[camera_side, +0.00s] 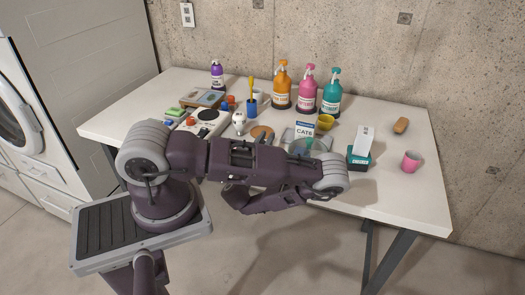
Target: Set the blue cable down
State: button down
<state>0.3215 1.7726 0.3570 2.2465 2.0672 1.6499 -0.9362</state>
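I cannot make out a blue cable in the side view. My arm crosses in front of the table's near edge and covers part of the tabletop. My gripper's fingers are not visible, so I cannot tell what they hold.
The white table (415,205) stands against a concrete wall.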

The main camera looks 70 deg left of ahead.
notch_tip(320, 180, up, 9)
jog(key=a, duration=0.1)
jog(key=a+f, duration=0.1)
jog(key=a, duration=0.1)
jog(key=w+a+f, duration=0.1)
jog(key=a+f, duration=0.1)
jog(key=w+a+f, duration=0.1)
jog(key=a+f, duration=0.1)
jog(key=a, duration=0.1)
jog(key=shift+w+f, duration=0.1)
jog(key=shift+w, duration=0.15)
jog(key=x, duration=1.6)
jog(key=shift+w+a+f, duration=0.1)
jog(key=shift+w+a, duration=0.05)
jog(key=shift+w, duration=0.2)
jog(key=shift+f, duration=1.7)
jog(key=shift+f, duration=0.1)
jog(key=c, duration=1.4)
grip_release()
jog(key=shift+s, duration=0.1)
